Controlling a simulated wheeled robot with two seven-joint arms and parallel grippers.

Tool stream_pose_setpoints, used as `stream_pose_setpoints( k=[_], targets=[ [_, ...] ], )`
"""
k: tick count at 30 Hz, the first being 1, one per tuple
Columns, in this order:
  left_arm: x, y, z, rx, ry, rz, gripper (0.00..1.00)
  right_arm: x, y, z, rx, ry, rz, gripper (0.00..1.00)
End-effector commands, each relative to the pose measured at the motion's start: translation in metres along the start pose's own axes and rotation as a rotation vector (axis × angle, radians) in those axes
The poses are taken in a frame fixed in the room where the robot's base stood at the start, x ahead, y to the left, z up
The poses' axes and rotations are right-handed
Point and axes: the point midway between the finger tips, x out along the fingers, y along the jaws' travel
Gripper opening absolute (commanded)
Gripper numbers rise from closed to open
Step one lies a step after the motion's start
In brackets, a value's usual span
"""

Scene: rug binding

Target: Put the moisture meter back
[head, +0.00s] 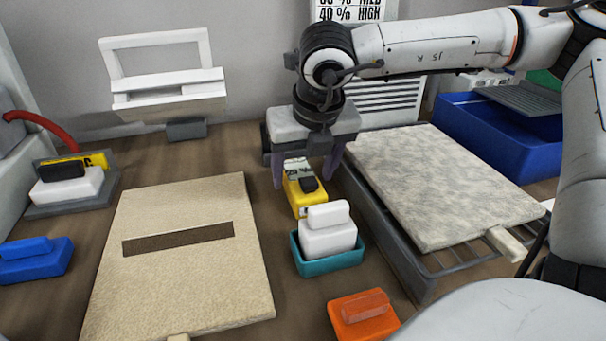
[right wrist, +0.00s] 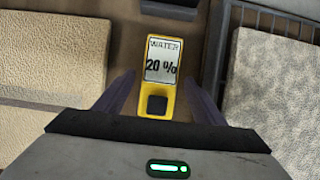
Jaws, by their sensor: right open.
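The moisture meter (head: 301,193) is yellow with a black button and a grey display. In the right wrist view the meter (right wrist: 160,76) shows "WATER 20 %" and lies between my fingers, with a gap on each side. My right gripper (head: 307,178) is open above and around the meter, pointing down; its fingers also show in the right wrist view (right wrist: 160,98). I cannot tell how high the fingertips are above the table. No left gripper shows.
A white block in a teal tray (head: 330,266) stands just in front of the meter. A beige rug (head: 190,285) lies left; a grey rug (head: 440,185) lies on a rack right. A blue bin (head: 480,125), orange tool (head: 362,316), blue tool (head: 35,260) and grey dock (head: 112,182) stand around.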

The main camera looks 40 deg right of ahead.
Motion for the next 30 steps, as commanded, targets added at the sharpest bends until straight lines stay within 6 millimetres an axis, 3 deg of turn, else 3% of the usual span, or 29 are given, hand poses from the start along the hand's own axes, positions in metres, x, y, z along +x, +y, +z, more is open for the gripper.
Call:
stream_pose_setpoints(
  k=[6, 13, 18, 30],
  targets=[
    [-0.002, 0.000, -0.001, 0.001, -0.002, -0.001, 0.31, -0.052, 0.000, 0.001, -0.002, -0.007, 0.001, 0.64],
    [-0.003, 0.000, -0.001, 0.002, -0.005, -0.002, 0.31, -0.091, 0.000, 0.001, -0.001, -0.003, 0.000, 0.64],
    [-0.003, 0.000, 0.000, 0.003, -0.007, -0.002, 0.31, -0.102, 0.000, 0.000, -0.002, 0.000, 0.000, 0.64],
    [-0.002, 0.000, -0.003, 0.002, -0.001, -0.002, 0.31, -0.103, 0.000, -0.001, -0.002, 0.001, 0.000, 0.64]
  ],
)
